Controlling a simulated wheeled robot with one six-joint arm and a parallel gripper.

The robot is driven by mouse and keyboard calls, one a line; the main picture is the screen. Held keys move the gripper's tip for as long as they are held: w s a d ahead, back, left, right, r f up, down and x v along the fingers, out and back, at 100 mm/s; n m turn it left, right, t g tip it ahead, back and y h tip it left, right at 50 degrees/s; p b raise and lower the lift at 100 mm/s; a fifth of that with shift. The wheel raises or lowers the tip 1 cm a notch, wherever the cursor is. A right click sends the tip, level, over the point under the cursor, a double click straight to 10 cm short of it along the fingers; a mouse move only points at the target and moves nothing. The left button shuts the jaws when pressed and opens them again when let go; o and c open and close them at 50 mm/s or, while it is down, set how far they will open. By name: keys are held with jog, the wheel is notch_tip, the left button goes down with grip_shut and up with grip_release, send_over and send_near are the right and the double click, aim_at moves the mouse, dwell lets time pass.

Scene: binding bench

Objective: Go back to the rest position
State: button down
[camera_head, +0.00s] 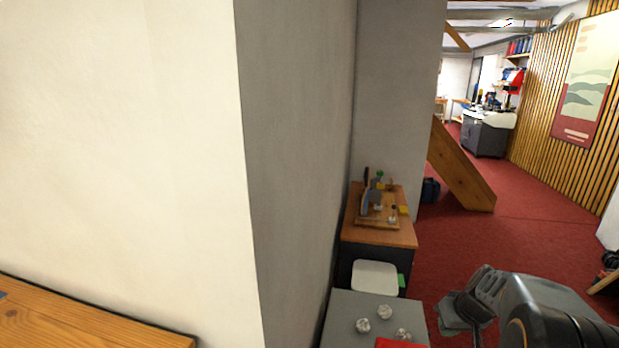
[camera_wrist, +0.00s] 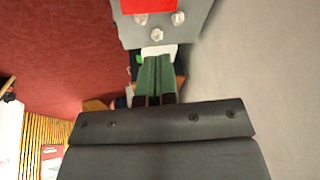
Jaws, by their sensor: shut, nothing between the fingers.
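My gripper (camera_wrist: 154,66) shows in the wrist view with its two dark green fingers side by side, shut and empty. In the head view my grey arm reaches in from the lower right corner, over the red carpet and to the right of the grey table.
A grey table (camera_head: 349,311) holds several silvery lumps and a red item (camera_head: 400,343). Behind it are a white seat-like top (camera_head: 375,276) and a wooden desk (camera_head: 396,234) with small items. A wall (camera_head: 120,130) fills the left. Red carpet (camera_head: 540,245) lies open right, past a slanted beam (camera_head: 462,175).

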jog(key=s+a+r+p, duration=0.5)
jog(key=a+r+p, duration=0.3)
jog(key=r, duration=0.4)
jog(key=s+a+r+n+h+p, duration=0.1)
jog(key=s+a+r+p, duration=0.5)
jog(key=a+r, duration=0.4)
notch_tip(320, 180, up, 2)
jog(key=shift+a+r+p, duration=0.1)
jog(key=shift+a+p, duration=0.15)
jog(key=shift+p, duration=0.6)
